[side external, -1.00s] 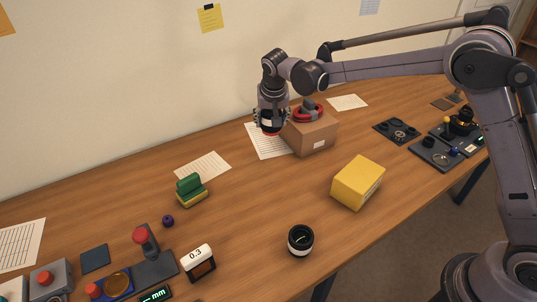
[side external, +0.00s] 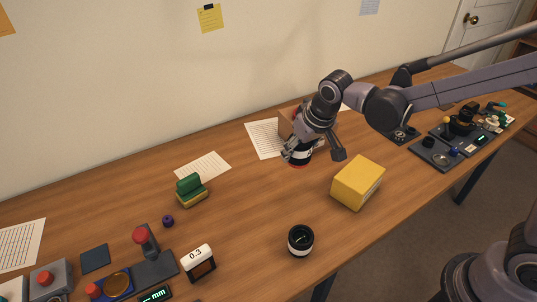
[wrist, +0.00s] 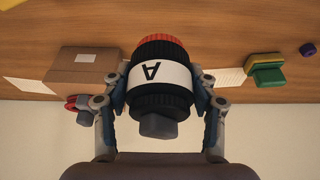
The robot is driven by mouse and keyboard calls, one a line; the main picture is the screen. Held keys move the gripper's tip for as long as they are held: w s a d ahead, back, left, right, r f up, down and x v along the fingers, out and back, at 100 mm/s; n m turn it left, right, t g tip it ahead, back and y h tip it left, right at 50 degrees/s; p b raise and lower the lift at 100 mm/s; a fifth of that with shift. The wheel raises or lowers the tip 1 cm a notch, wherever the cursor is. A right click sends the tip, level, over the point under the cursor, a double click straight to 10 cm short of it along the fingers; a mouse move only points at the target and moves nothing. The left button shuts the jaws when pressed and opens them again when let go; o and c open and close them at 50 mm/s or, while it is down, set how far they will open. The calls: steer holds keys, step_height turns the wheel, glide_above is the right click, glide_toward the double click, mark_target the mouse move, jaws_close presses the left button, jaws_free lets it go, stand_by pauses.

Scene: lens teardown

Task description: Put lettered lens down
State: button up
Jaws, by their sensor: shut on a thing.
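The lettered lens (wrist: 160,78) is a black barrel with a white band marked with the letter A and a red ring at one end. In the wrist view it sits between both fingers of my gripper (wrist: 163,88), which is shut on it. In the side view my gripper (side external: 310,152) holds the lens (side external: 301,154) in the air above the table, red end down, left of and behind the yellow box. Part of the lens is hidden by the fingers.
A yellow box (side external: 358,182) stands close by, and another black lens with a white band (side external: 301,241) stands near the front edge. A green and yellow block (side external: 191,190) is to the left. The cardboard box (wrist: 85,66) is behind my gripper. Bare table lies between these.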

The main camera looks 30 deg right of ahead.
steer(key=shift+s+a+f, duration=0.15)
steer(key=shift+s+a, duration=0.05)
steer(key=shift+a, duration=0.05)
glide_above(256, 203)
steer(key=s, duration=0.1)
step_height(256, 203, down, 7)
steer(key=shift+s+r, duration=0.15)
steer(key=shift+f, duration=2.05)
steer(key=shift+f, duration=0.4)
jaws_close()
steer(key=shift+f, duration=0.25)
steer(key=o, duration=1.7)
jaws_free()
